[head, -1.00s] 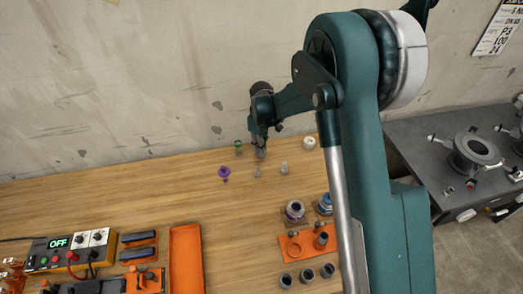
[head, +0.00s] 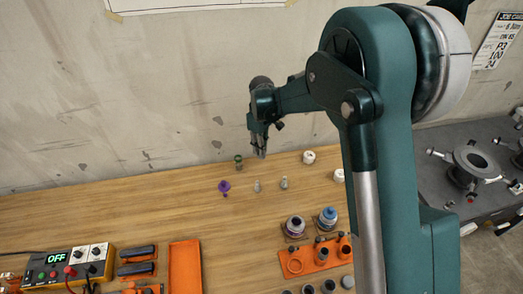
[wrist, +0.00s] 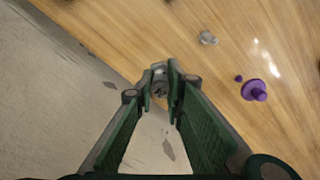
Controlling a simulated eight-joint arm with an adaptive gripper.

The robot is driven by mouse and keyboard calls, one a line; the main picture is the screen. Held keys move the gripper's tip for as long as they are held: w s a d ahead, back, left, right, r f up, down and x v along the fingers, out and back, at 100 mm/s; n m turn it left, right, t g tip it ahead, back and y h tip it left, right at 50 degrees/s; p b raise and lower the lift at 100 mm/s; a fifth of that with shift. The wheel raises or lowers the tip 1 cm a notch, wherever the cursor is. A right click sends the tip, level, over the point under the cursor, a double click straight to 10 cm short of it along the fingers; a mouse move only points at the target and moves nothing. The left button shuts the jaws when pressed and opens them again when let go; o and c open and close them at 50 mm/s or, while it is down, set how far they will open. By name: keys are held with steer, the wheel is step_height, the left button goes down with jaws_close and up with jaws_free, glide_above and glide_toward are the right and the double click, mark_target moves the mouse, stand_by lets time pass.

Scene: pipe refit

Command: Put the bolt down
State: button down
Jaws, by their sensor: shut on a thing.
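My gripper (head: 261,154) is above the back of the wooden table, near the wall. In the wrist view its fingertips (wrist: 161,82) are closed together on a small grey metal bolt (wrist: 159,72); most of the bolt is hidden by the fingers. Another grey bolt-like piece (wrist: 208,38) lies on the table apart from the gripper. In the head view two small grey pieces stand on the table below the gripper, one at left (head: 257,186) and one at right (head: 283,183).
A purple piece (head: 223,187) and a green-topped piece (head: 238,162) stand nearby on the left. A white ring-like piece (head: 308,157) is at right. An orange holder (head: 296,262) with fittings and an orange tray (head: 186,268) are further forward. Bare table (head: 130,205) lies to the left.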

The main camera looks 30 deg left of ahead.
steer(key=shift+d, duration=0.1)
stand_by(0.3)
steer(key=w+d, duration=0.2)
steer(key=d, duration=0.8)
steer(key=w+d, duration=0.3)
steer(key=d, duration=0.6)
steer(key=shift+w+d+r+n, duration=0.15)
steer(key=shift+w+d+n, duration=0.15)
steer(key=shift+w+d, duration=0.05)
steer(key=shift+f+b, duration=0.4)
steer(key=shift+f, duration=2.7)
steer(key=shift+f, duration=1.9)
steer(key=shift+f+b, duration=0.15)
steer(key=shift+b, duration=0.15)
steer(key=c, duration=2.4)
jaws_free()
